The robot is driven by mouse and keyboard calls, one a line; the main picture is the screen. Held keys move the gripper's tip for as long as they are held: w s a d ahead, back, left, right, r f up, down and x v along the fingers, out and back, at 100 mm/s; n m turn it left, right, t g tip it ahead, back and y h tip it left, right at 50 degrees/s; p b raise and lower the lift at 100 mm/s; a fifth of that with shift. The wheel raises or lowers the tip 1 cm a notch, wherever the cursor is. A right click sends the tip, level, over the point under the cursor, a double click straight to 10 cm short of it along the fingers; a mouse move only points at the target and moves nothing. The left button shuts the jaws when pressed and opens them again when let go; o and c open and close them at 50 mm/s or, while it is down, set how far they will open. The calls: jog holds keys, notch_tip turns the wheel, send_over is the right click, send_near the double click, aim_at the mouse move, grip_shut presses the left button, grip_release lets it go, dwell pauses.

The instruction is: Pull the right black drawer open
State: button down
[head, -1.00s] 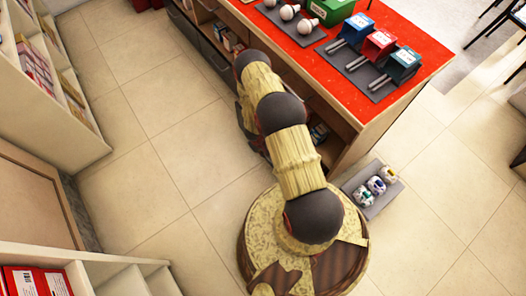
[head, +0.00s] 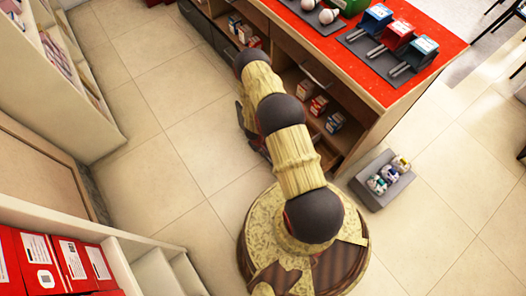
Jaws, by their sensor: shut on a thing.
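The black drawer fronts (head: 222,43) are set in the left face of the wooden counter, at the top middle of the head view. The right one runs toward my arm, and its near end is covered by the arm. My gripper (head: 243,116) hangs low beside my arm, and only a dark part of it shows. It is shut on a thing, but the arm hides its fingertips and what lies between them. I cannot see a drawer handle, or how far the right drawer stands out.
The counter's red top (head: 425,62) carries bulbs and coloured devices. Boxes (head: 318,104) stand on its open shelf. A grey tray (head: 383,188) with small items lies on the floor at right. Shelving (head: 75,90) stands at left, with red boxes (head: 75,268) at lower left. Tiled floor between is clear.

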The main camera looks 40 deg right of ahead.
jog(key=c, duration=2)
grip_release()
jog(key=shift+o, duration=0.2)
notch_tip(320, 180, up, 12)
jog(key=a, duration=0.2)
jog(key=shift+a+f, duration=0.1)
jog(key=shift+f, duration=0.05)
